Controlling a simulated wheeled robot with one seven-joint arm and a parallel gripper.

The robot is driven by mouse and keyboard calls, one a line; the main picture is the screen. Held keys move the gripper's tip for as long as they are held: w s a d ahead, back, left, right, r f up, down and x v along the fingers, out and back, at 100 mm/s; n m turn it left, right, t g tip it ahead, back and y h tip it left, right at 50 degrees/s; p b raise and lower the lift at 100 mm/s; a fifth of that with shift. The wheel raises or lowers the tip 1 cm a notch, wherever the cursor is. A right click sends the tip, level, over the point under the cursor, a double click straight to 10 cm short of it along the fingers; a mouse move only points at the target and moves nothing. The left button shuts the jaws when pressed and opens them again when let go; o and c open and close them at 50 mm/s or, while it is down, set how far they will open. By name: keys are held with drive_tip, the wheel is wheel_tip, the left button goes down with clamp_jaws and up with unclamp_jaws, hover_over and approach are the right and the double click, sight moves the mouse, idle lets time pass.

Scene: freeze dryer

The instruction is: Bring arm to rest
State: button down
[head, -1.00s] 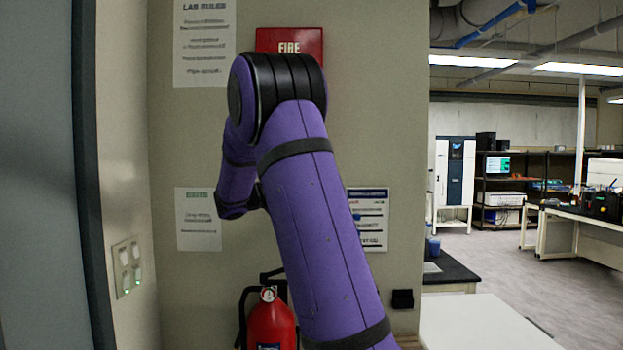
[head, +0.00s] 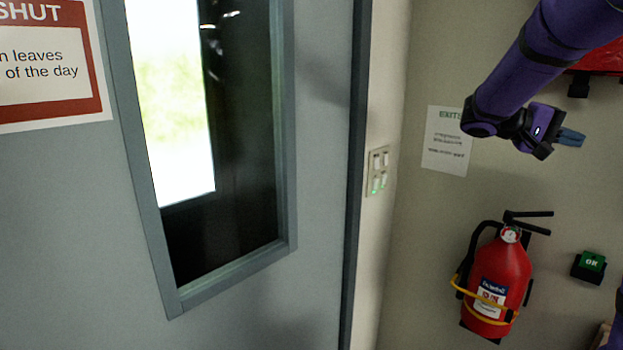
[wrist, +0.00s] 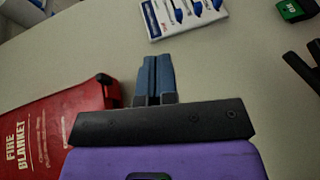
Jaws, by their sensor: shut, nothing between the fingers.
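My gripper (head: 571,137) is at the upper right of the head view, at the end of my purple arm. Its blue fingers are together with nothing between them. It is in front of the beige wall, to the right of a paper sign (head: 447,140) headed EXIT. In the wrist view my gripper (wrist: 155,62) shows its two blue fingers side by side, closed and empty.
A grey door (head: 75,230) with a window fills the left. A switch panel (head: 378,171) is beside it. A red fire blanket case (wrist: 50,130) is close by my gripper.

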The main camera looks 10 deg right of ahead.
drive_tip(key=s+a+f+n+t+y, duration=0.3)
drive_tip(key=s+a+t+y, duration=0.3)
drive_tip(key=a, duration=0.8)
drive_tip(key=s+a+f+n+t+y, duration=0.3)
drive_tip(key=s+a+t+y, duration=0.3)
drive_tip(key=s+a, duration=0.7)
drive_tip(key=shift+s+a+f+t+y, duration=0.25)
drive_tip(key=shift+a+f+y, duration=0.45)
drive_tip(key=shift+a+y, duration=0.4)
drive_tip(key=shift+d, duration=0.1)
